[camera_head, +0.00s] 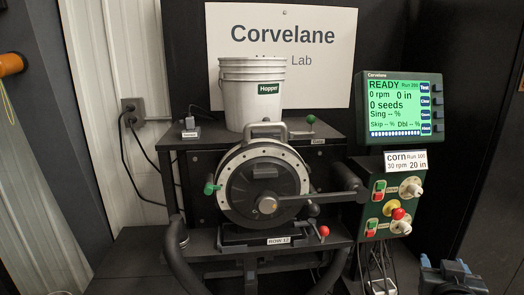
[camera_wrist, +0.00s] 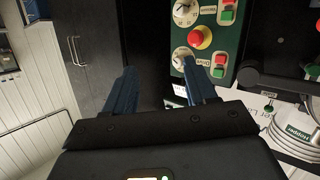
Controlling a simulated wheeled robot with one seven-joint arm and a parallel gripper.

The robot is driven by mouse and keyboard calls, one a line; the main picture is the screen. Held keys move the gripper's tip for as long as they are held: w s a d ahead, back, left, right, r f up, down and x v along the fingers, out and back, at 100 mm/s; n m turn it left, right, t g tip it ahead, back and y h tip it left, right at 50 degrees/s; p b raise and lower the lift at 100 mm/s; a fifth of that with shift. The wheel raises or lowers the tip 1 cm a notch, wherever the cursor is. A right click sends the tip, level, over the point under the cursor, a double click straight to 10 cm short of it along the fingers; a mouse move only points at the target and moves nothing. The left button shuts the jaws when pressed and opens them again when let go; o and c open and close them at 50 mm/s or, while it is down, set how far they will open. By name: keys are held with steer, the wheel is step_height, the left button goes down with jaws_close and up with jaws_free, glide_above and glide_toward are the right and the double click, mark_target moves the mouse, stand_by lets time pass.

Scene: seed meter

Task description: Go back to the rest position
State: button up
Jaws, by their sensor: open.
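My gripper (camera_head: 455,268) shows at the lower right of the head view, low and to the right of the control box. In the wrist view its two blue fingers (camera_wrist: 163,92) stand apart with nothing between them, so it is open and empty. The green control box (camera_head: 392,200) carries a red stop button (camera_head: 398,214), knobs and red and green buttons; it also shows in the wrist view (camera_wrist: 212,62), beyond the fingers. The seed meter (camera_head: 262,187) sits on the black stand behind.
A white hopper bucket (camera_head: 250,95) stands above the meter. A green display (camera_head: 402,105) reads READY, 0 rpm, 0 seeds. A corn card (camera_head: 407,161) hangs below it. A red-knobbed lever (camera_head: 323,231) sticks out in front. A dark cabinet (camera_wrist: 92,50) stands left in the wrist view.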

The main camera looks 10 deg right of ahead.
steer(key=s+a+f+n+t+y, duration=0.1)
steer(key=s+a+f+n+y, duration=0.3)
steer(key=s, duration=0.6)
steer(key=s+a+f+n+t+y, duration=0.1)
steer(key=s+a+f+n+y, duration=0.2)
steer(key=s+a, duration=0.45)
steer(key=s+a+r+y, duration=0.1)
steer(key=s+a+r, duration=0.2)
steer(key=s, duration=0.7)
steer(key=s+a+r+m+y, duration=0.1)
steer(key=s+a+r, duration=0.2)
steer(key=s, duration=0.7)
steer(key=shift+a+t, duration=0.4)
steer(key=shift+a, duration=0.65)
